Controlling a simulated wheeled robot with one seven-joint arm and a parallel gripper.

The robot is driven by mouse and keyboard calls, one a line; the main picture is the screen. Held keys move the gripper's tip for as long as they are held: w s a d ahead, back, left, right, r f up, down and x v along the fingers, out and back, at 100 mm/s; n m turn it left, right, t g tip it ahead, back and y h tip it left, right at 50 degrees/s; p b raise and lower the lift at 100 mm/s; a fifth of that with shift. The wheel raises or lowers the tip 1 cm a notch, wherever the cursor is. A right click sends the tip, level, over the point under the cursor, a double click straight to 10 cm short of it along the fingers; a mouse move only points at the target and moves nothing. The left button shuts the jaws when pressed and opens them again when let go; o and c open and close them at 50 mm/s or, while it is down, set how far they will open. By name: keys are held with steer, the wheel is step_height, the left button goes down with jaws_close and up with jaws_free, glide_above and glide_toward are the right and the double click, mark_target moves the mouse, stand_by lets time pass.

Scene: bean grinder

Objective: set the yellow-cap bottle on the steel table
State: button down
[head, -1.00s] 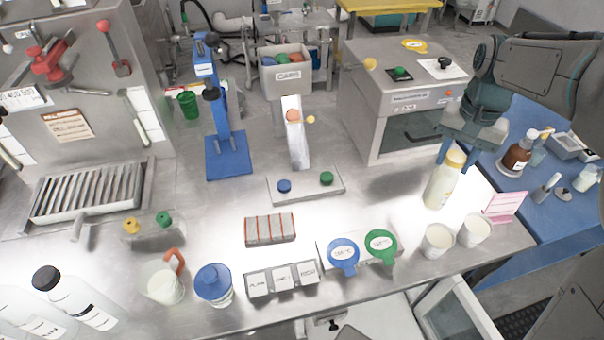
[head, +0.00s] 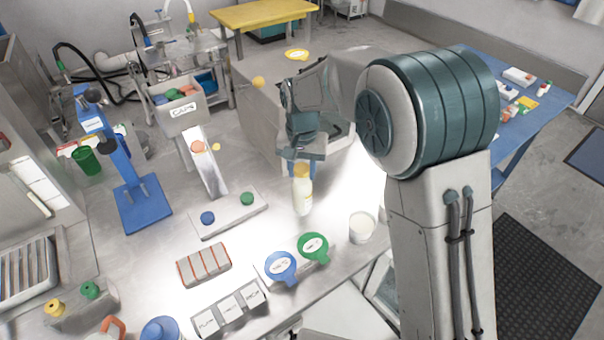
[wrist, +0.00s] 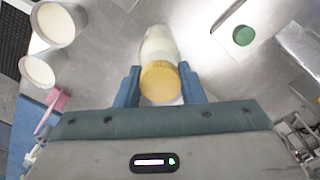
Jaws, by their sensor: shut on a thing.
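The yellow-cap bottle (head: 302,196) is pale cream with a yellow cap. It is upright at the right part of the steel table (head: 255,216) in the head view. My gripper (head: 302,165) is shut on it from above, near the cap. In the wrist view the bottle (wrist: 158,45) sits between the two blue fingers of my gripper (wrist: 158,85), with its yellow cap nearest the camera. I cannot tell whether its base touches the steel.
A white cup (head: 362,228) stands right of the bottle; two cups show in the wrist view. Blue (head: 281,265) and green (head: 313,247) round-topped items lie in front. A button plate (head: 228,214) is to the left. Steel between it and the bottle is clear.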

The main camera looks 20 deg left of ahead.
mark_target(302, 189)
steer(key=shift+f, duration=1.35)
steer(key=c, duration=0.9)
jaws_free()
steer(key=shift+f, duration=0.1)
